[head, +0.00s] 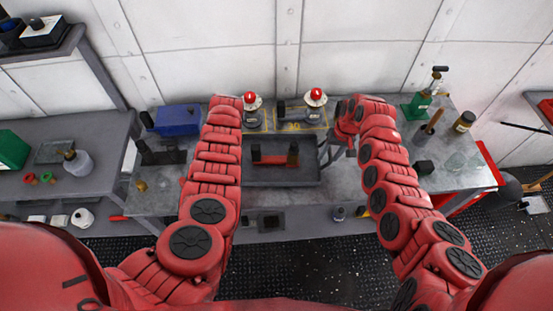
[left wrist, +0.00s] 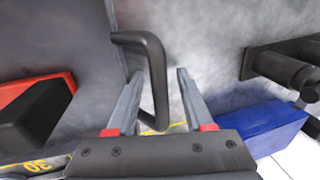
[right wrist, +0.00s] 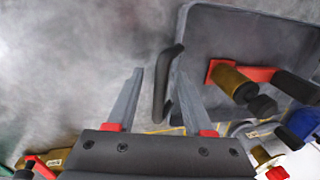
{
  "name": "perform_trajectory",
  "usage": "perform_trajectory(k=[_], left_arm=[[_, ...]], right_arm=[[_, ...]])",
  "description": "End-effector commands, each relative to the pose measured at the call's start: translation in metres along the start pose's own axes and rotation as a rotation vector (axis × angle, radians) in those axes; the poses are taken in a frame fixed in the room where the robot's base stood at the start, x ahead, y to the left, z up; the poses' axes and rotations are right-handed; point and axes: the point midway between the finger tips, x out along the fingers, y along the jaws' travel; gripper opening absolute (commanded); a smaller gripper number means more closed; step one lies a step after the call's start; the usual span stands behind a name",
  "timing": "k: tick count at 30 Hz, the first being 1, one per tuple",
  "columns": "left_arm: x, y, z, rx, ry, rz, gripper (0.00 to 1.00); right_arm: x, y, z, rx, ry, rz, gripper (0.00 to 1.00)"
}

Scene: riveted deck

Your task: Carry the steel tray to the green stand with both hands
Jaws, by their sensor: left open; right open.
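The steel tray (head: 283,184) lies on the workbench, with a red, black and brass tool (head: 274,158) in it. My left gripper (left wrist: 156,72) is open, with the tray's dark left handle (left wrist: 152,50) between its fingers. My left arm hides this gripper in the head view. My right gripper (right wrist: 158,72) is open, with the right handle (right wrist: 160,95) between its fingers; it also shows beside the tray in the head view (head: 346,138). A green-based object (head: 415,107) is on the bench's right part; I cannot tell if it is the green stand.
A blue box (head: 178,120) stands left of the tray. Two red-topped fittings (head: 252,102) (head: 315,97) stand behind it. A green box (head: 12,150) is far left.

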Motion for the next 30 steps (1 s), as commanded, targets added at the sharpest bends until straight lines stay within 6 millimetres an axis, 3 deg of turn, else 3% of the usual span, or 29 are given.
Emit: perform_trajectory(k=[6,15,30], left_arm=[[0.0,-0.0002,0.0,0.0,0.0,0.0,0.52],[-0.0001,-0.0001,0.0001,-0.001,-0.001,0.0,0.0],[-0.0001,-0.0001,0.0002,-0.001,-0.001,0.0,0.0]], right_arm=[[-0.0001,-0.0001,-0.0001,0.0,0.0,0.0,0.52],[-0.0002,0.0,-0.0002,0.0,0.001,0.0,0.0],[-0.0003,0.0001,-0.0002,0.0,0.001,0.0,0.0]])
